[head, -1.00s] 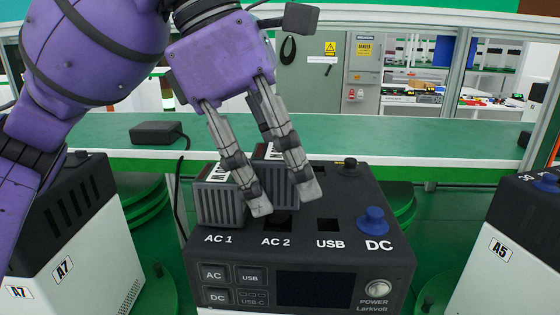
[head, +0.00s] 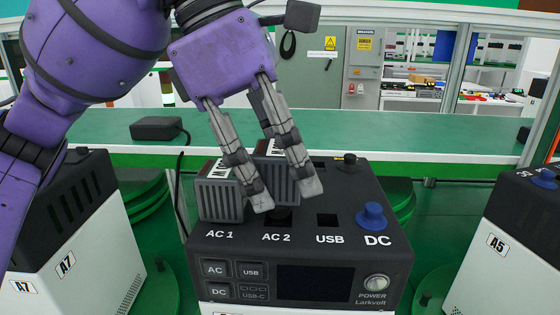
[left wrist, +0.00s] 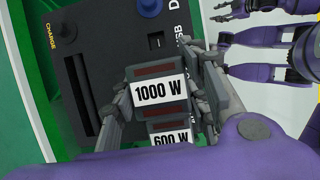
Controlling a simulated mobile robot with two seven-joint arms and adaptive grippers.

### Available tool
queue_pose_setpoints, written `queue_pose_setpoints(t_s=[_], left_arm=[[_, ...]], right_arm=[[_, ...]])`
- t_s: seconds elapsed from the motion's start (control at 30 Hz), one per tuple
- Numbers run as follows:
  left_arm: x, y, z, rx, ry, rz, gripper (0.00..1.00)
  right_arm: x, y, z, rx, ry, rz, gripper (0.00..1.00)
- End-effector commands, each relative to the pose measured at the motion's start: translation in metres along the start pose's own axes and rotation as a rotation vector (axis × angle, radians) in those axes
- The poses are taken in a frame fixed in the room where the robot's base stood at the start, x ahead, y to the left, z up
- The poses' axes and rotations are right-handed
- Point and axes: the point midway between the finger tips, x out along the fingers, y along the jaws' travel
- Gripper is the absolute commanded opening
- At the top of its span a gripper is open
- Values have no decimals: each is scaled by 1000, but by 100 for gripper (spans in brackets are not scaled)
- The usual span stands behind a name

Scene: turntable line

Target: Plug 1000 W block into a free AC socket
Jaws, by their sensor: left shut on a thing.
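My left gripper (head: 287,200) is shut on the 1000 W block (left wrist: 160,91), a dark ribbed block with a white label. In the head view this block (head: 281,180) is partly hidden behind the fingers, over the AC 2 area. A dark patch of the AC 2 socket (head: 278,215) shows below it. I cannot tell whether the block touches the socket. The 600 W block (left wrist: 170,138) stands beside it; in the head view it sits upright at AC 1 (head: 220,201).
The station also has a USB port (head: 327,220) and a blue DC knob (head: 371,216). Other stations stand at left (head: 75,215) and right (head: 520,240). A black adapter (head: 157,128) lies on the green shelf behind. Purple arm parts with grey fingers (left wrist: 224,40) show in the left wrist view.

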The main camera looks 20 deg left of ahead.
Motion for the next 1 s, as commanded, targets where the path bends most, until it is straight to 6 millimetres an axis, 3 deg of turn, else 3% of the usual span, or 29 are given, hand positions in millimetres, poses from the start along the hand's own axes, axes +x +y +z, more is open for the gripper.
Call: queue_pose_setpoints(t_s=[1.0], left_arm=[[8, 0, -3, 0, -2, 1, 0]], right_arm=[[2, -1, 5, 0, -6, -1, 40]])
